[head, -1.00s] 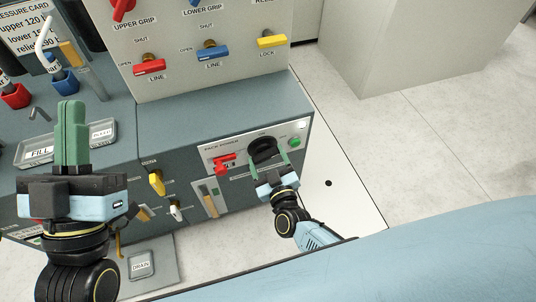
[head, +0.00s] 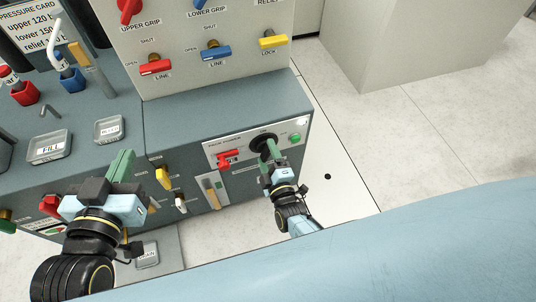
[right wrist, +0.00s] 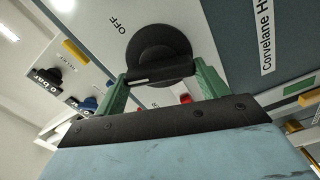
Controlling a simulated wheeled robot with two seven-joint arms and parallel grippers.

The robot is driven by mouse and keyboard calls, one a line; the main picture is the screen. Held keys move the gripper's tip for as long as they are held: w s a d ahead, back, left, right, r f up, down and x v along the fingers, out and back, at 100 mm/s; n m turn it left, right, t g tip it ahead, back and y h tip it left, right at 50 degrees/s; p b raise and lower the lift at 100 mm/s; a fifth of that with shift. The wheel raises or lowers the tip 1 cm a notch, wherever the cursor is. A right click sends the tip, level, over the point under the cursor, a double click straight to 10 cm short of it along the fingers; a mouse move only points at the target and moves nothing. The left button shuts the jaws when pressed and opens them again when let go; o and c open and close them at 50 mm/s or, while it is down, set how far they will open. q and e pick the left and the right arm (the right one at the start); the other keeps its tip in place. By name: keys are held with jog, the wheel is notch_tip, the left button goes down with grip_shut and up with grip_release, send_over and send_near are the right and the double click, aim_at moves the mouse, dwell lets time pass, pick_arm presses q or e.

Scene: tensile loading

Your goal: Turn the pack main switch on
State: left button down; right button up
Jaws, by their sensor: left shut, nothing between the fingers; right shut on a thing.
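The pack main switch is a black round rotary knob (head: 262,143) on the white pack power panel (head: 228,148) at the front of the grey bench. It also shows in the right wrist view (right wrist: 158,50), with a raised bar across it and an OFF label beside it. My right gripper (head: 275,155) is at the knob, its green fingers (right wrist: 160,85) on both sides of the bar, shut on it. Which mark the bar points at is unclear. My left gripper (head: 123,165) is shut and empty, well left of the panel, in front of the bench.
A red handle (head: 228,158) and a green button (head: 295,138) flank the knob. Yellow (head: 163,178) and white levers sit left of the panel. An upright panel with red, blue and yellow valve levers (head: 273,40) stands behind. Open floor lies to the right.

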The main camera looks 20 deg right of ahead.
pick_arm(q)
jog(key=shift+r, duration=0.1)
pick_arm(e)
jog(key=n, duration=0.3)
jog(key=shift+f, duration=0.15)
pick_arm(q)
jog(key=shift+w+r+t, duration=0.1)
jog(key=shift+r+t, duration=0.1)
jog(key=shift+t, duration=0.1)
pick_arm(e)
jog(key=shift+n, duration=0.5)
jog(key=o, duration=1)
pick_arm(q)
jog(key=shift+d, duration=0.1)
pick_arm(e)
jog(key=shift+s, duration=0.1)
pick_arm(q)
jog(key=s+a+f+g+y+p, duration=0.3)
jog(key=s+a+f+g, duration=0.2)
jog(key=s+f+g, duration=0.5)
jog(key=shift+a+f+n+p, duration=0.2)
jog(key=shift+f+n+p, duration=0.1)
jog(key=shift+f, duration=0.35)
pick_arm(e)
jog(key=shift+s+d, duration=0.15)
jog(key=shift+s, duration=3.2)
jog(key=shift+s+d, duration=0.1)
jog(key=shift+s, duration=3.2)
jog(key=shift+w, duration=0.1)
